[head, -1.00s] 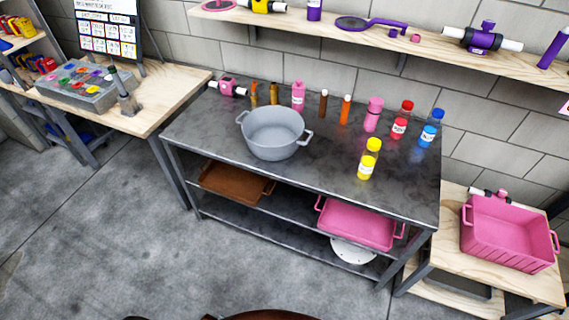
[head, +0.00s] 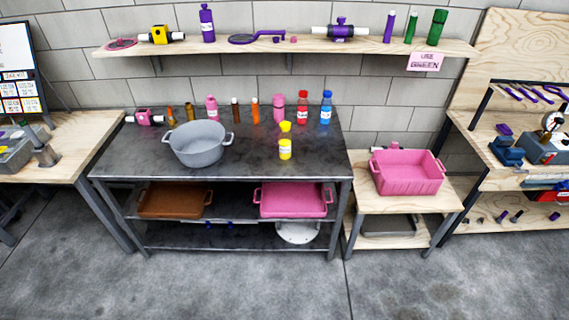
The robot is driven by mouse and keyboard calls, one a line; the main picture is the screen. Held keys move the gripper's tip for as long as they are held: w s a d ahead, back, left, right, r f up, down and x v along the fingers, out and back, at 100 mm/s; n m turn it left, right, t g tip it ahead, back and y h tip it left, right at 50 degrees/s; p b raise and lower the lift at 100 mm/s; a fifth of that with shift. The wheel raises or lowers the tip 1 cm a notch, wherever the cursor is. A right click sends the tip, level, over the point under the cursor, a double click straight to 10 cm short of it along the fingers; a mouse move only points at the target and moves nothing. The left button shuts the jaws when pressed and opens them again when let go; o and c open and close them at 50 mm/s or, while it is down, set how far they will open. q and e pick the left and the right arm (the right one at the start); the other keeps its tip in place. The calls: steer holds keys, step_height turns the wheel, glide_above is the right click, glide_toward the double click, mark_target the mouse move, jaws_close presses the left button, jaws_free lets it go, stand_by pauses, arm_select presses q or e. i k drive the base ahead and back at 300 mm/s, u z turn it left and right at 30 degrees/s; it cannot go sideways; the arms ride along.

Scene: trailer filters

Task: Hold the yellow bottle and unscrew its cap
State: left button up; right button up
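The yellow bottle (head: 285,149) stands upright near the front right of the dark metal table (head: 250,163) in the head view. It has a white label, and its yellow cap (head: 285,127) sits on top. Nothing touches the bottle. Neither of my grippers shows in the head view.
A grey pot (head: 198,146) stands left of the bottle. Behind it are a pink bottle (head: 278,107), a red bottle (head: 302,108), a blue bottle (head: 326,108) and several others. A pink crate (head: 408,175) sits on a lower wooden table at right. The floor in front is clear.

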mark_target(286, 137)
steer(key=z, duration=0.3)
steer(key=k, duration=0.2)
steer(key=u, duration=1.1)
steer(key=i, duration=1.5)
steer(key=z, duration=0.65)
